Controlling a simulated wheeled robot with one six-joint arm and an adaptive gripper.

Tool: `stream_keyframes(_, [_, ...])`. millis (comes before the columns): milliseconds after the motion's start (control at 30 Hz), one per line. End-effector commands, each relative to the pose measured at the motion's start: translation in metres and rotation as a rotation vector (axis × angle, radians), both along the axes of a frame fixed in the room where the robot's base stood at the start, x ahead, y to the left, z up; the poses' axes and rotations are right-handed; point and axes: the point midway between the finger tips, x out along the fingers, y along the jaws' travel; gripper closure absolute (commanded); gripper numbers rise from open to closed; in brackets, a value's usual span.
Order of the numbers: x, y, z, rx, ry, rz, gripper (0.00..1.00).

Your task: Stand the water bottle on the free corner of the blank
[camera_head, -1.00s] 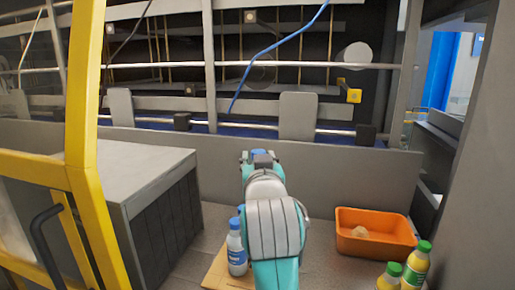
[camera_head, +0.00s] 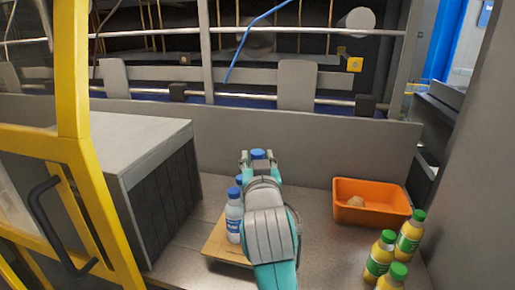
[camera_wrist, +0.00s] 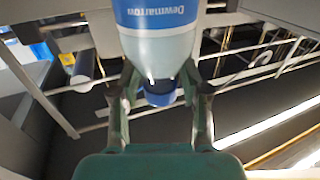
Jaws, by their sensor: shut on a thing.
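My gripper (camera_head: 258,160) is shut on a water bottle, whose blue cap (camera_head: 258,154) shows between the fingers. My arm hides the rest of this bottle in the head view. In the wrist view the held bottle (camera_wrist: 158,45) has a blue and white label, and its blue cap (camera_wrist: 160,94) is between the fingers (camera_wrist: 160,95). The brown blank (camera_head: 222,242) lies on the counter, partly hidden by my arm. A water bottle (camera_head: 234,222) stands upright on it, left of my arm. Another blue cap (camera_head: 239,180) shows just behind that bottle.
An orange tray (camera_head: 370,217) with a small tan thing inside is at the right. Several yellow-green bottles (camera_head: 410,235) stand at the front right. A grey box-like cabinet (camera_head: 160,200) and a yellow frame (camera_head: 75,160) are at the left. A low grey wall (camera_head: 310,150) runs behind.

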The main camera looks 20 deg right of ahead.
Motion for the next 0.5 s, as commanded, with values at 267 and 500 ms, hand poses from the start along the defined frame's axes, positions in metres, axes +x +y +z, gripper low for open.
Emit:
stream_keyframes(267, [0.0,0.0,-0.029,-0.001,0.0,0.0,1.0])
stream_keyframes(500, [0.0,0.0,-0.054,0.0,0.002,0.0,1.0])
